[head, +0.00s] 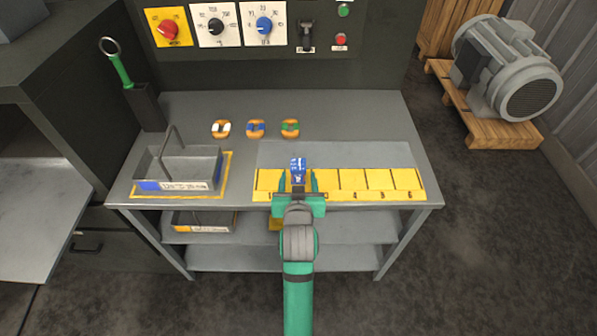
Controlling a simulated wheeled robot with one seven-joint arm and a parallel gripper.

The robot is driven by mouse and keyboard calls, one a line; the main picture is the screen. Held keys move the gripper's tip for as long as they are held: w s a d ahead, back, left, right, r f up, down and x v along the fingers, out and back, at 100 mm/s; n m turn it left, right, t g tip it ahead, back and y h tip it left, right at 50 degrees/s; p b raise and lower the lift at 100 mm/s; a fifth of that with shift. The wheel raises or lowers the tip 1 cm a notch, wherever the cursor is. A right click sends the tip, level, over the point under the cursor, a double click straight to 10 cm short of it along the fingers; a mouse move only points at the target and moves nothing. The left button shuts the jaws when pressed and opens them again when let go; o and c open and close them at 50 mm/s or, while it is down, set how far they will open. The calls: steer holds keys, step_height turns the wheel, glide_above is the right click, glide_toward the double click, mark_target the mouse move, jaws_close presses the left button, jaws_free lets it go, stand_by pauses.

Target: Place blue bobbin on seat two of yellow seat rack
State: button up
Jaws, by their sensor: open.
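The blue bobbin (298,166), a small blue piece with white marks, shows at the second place from the left of the yellow seat rack (380,180). My gripper (298,177) reaches over the rack from the front. Its two green fingers are open and spread to the left and right of the bobbin, with gaps visible. The bobbin's lower part and the seat under it are hidden by my gripper, so I cannot tell how it sits. The seats to the right look empty.
A grey tray (180,170) with a handle stands left, in a yellow outline. A control panel (270,60) rises at the back.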

steer(key=s+a+f, duration=0.1)
steer(key=s+f, duration=0.3)
steer(key=s, duration=0.6)
steer(key=s+f, duration=0.5)
steer(key=s, duration=0.6)
steer(key=s+d+r+t, duration=0.1)
steer(key=s+r, duration=0.2)
steer(key=s, duration=1.7)
steer(key=shift+s+t, duration=0.25)
steer(key=shift+t, duration=0.15)
steer(key=shift+w, duration=0.1)
steer(key=shift+a, duration=0.1)
steer(key=c, duration=0.6)
steer(key=shift+a+f, duration=0.1)
steer(key=shift+c, duration=0.2)
